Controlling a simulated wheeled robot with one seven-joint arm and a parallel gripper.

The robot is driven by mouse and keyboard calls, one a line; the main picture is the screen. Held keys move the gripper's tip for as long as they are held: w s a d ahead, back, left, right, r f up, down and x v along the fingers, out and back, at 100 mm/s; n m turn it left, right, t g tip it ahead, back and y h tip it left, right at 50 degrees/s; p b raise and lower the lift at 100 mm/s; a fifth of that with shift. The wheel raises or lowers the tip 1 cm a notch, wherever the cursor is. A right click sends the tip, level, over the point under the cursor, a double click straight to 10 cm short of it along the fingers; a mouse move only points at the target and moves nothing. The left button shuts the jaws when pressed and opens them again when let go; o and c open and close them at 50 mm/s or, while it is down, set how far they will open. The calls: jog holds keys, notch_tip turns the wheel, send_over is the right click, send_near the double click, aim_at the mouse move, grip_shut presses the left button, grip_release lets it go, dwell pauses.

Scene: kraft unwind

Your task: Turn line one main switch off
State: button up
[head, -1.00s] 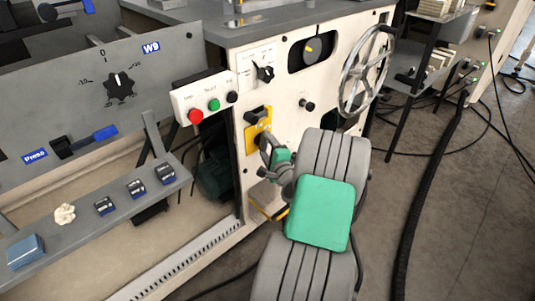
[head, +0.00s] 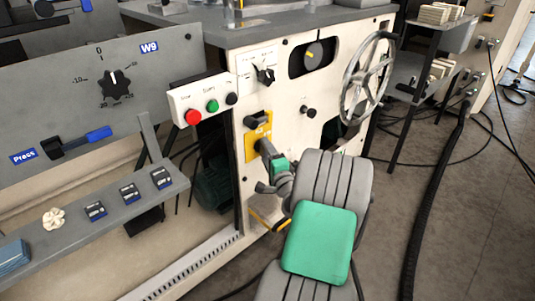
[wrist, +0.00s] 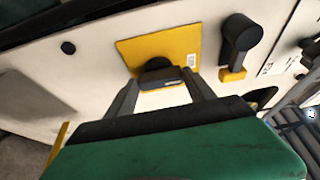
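A yellow plate (head: 250,147) is on the cream machine front, with a black knob (wrist: 157,70) that shows clearly in the wrist view. My gripper (wrist: 165,83) is open at the plate, with one finger on each side of the knob. Whether the fingers touch the knob I cannot tell. In the head view my gripper (head: 264,150) hides the knob. A black lever (head: 257,121) with a yellow tab sits just above; it also shows in the wrist view (wrist: 239,38). No readable label marks line one.
A pushbutton box (head: 200,97) and a black selector (head: 264,75) are close above the plate. A handwheel (head: 366,78) stands out at the right. A grey panel (head: 60,100) and a ledge (head: 75,228) with several small devices are at the left.

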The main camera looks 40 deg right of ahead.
jog(key=o, duration=0.4)
jog(key=shift+o, duration=0.2)
jog(key=p+v, duration=0.1)
jog(key=v, duration=0.6)
jog(key=shift+s+a, duration=0.15)
jog(key=shift+s, duration=0.25)
